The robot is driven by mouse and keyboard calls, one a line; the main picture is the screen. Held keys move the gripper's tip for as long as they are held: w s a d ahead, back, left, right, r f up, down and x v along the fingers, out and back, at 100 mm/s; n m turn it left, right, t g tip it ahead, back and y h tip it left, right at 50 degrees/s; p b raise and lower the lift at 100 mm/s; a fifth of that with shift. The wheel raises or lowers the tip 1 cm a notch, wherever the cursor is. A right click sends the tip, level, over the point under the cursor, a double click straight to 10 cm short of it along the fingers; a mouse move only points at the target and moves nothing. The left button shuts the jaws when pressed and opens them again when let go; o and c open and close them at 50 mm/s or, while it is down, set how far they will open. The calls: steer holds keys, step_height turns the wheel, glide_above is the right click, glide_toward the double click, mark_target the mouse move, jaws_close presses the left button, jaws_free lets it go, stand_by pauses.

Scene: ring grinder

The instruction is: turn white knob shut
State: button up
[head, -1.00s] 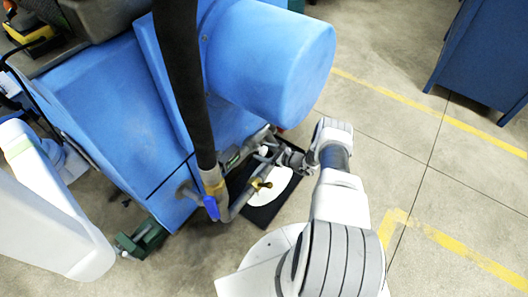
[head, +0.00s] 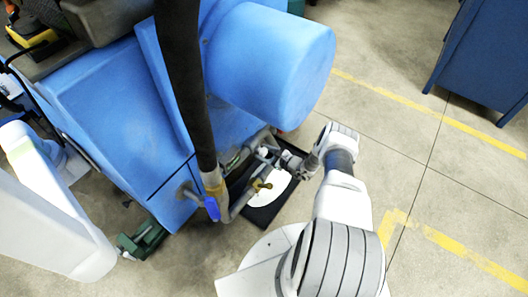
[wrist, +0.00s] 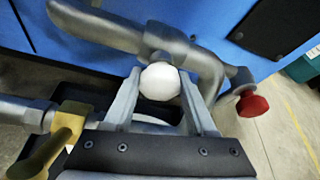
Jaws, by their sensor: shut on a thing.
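The white knob (wrist: 160,82) is a round ball on the grey pipework, in the middle of the wrist view. My gripper (wrist: 159,88) has one finger on each side of it and is shut on it. In the head view my gripper (head: 288,160) reaches in from the right to the pipework below the blue machine. There the knob (head: 263,152) is small, and its position is hard to make out.
A yellow brass valve handle (wrist: 48,148) is at the left of the wrist view, a red knob (wrist: 251,104) at the right. A blue valve handle (head: 212,207) hangs below the black hose (head: 182,80). The floor (head: 430,180) at right is clear.

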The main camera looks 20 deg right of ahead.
steer(key=shift+n+t+h+p, duration=0.4)
steer(key=shift+n+t+p, duration=0.1)
steer(key=shift+n, duration=0.4)
steer(key=shift+f+n+t+h, duration=0.1)
steer(key=shift+n+t+h, duration=0.4)
steer(key=shift+n, duration=0.5)
steer(key=n+t+b, duration=0.1)
steer(key=n, duration=0.2)
steer(key=shift+h+b, duration=0.4)
steer(key=shift+n+t, duration=0.5)
steer(key=shift+n, duration=0.2)
steer(key=o, duration=1.4)
steer(key=shift+c, duration=0.2)
steer(key=shift+s, duration=0.1)
